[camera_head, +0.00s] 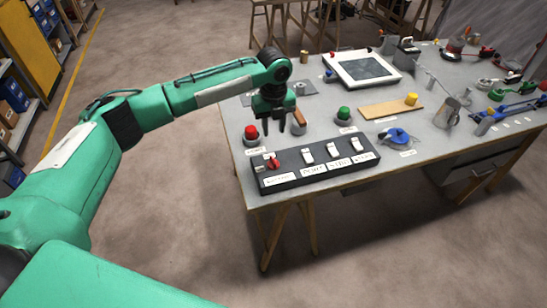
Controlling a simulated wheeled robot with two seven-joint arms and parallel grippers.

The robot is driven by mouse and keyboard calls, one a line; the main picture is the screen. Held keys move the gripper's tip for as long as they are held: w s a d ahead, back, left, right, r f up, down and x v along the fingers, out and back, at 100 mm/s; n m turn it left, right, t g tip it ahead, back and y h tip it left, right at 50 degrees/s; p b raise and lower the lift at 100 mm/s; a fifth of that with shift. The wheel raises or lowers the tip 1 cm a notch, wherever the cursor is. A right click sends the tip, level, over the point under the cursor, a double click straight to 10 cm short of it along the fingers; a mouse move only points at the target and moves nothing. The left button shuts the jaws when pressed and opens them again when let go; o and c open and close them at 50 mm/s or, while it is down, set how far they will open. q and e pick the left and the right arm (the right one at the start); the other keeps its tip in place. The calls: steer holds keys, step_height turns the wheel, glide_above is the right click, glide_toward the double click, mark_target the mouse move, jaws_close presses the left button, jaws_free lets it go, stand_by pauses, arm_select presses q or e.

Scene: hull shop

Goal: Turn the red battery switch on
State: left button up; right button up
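The red battery switch (272,163), a small red rotary knob, sits at the left end of a dark switch panel (290,182) near the table's front left corner. A white label lies below it; its lettering is too small to read. My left gripper (274,128) points down above the table, behind the panel and higher than the red knob, apart from it. Its two dark fingers stand apart with nothing seen between them. My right gripper is not in view.
A red mushroom button (251,132) stands just left of my gripper, and a green button (343,113) to the right. White rocker switches (332,150) share the panel. A blue valve handle (396,135), wooden board (391,107) and screen (362,68) occupy the table (425,155).

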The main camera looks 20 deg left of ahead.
mark_target(273, 159)
arm_select(q)
step_height(273, 159, down, 13)
steer(key=p, duration=0.3)
steer(key=shift+r, duration=0.2)
steer(key=shift+a+f, duration=0.1)
steer(key=shift+f, duration=0.4)
jaws_close()
